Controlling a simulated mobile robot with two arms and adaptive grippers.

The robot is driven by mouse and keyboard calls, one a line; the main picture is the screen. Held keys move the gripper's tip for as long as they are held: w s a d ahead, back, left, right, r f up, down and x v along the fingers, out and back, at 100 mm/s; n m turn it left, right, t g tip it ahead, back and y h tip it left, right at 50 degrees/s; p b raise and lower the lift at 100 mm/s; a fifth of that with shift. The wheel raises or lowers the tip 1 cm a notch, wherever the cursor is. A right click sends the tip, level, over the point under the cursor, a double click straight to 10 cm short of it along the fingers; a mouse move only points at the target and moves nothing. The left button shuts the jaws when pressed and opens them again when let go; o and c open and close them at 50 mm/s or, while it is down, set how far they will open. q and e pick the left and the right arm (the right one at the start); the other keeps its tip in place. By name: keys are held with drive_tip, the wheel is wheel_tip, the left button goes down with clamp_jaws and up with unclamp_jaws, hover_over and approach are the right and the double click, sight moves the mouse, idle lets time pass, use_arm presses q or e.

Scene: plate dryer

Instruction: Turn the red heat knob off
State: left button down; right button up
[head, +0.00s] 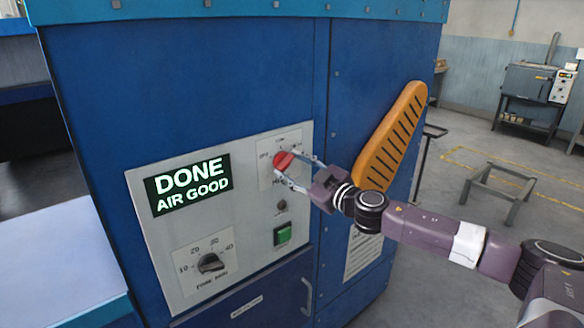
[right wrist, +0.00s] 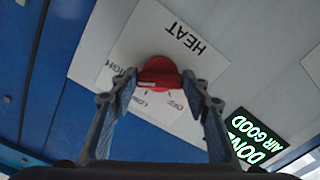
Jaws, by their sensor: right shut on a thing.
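The red heat knob (head: 283,160) is on the light grey control panel (head: 148,205) of the blue dryer, at the panel's upper right. My right gripper (head: 289,168) reaches in from the right and is shut on the knob. In the right wrist view the red knob (right wrist: 158,72) sits between the two fingertips (right wrist: 160,82). Its raised grip lies across from finger to finger. The white label around it reads HEAT, with LOW, OFF and HIGH partly visible. I cannot tell which mark the knob points at. My left gripper is not in view.
The lit display (head: 188,185) reads DONE, AIR GOOD. A black timer knob (head: 210,263) and a green button (head: 282,235) are lower on the panel. A slotted orange guard (head: 392,138) stands out beside my right arm. A low metal frame (head: 497,190) is on the floor.

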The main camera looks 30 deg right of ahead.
drive_tip(key=n, duration=0.6)
drive_tip(key=shift+r, duration=0.1)
drive_tip(key=n+p, duration=0.1)
drive_tip(key=n, duration=0.4)
drive_tip(key=shift+n, duration=0.3)
drive_tip(key=n+p, duration=0.1)
drive_tip(key=n, duration=0.5)
drive_tip(key=shift+r, duration=0.1)
drive_tip(key=n+p, duration=0.1)
drive_tip(key=n, duration=0.4)
drive_tip(key=shift+n, duration=0.4)
drive_tip(key=o, duration=1.2)
drive_tip(key=shift+c, duration=0.2)
